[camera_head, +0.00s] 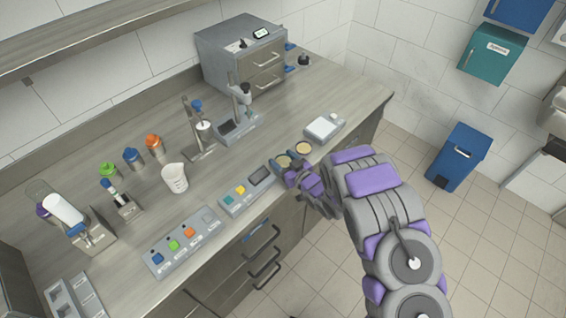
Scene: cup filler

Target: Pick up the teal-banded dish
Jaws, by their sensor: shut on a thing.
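Two small round dishes with tan contents are near the counter's front edge. The nearer dish (284,160) is at my gripper's fingertips; its side is mostly covered, so the colour of its band is hard to tell. The other dish (304,148) stands just right of it and behind my gripper, apart from the fingers. My gripper (287,169) reaches in from the right, over the counter's front edge, and is shut on the nearer dish. Whether that dish is off the counter cannot be told.
A panel with teal and yellow buttons (245,190) sits just left of my gripper. A white-topped scale (323,128) is to the right and behind. A white beaker (175,178), a stand (199,130) and a grey drawer box (240,55) are farther off. The mid-counter is fairly clear.

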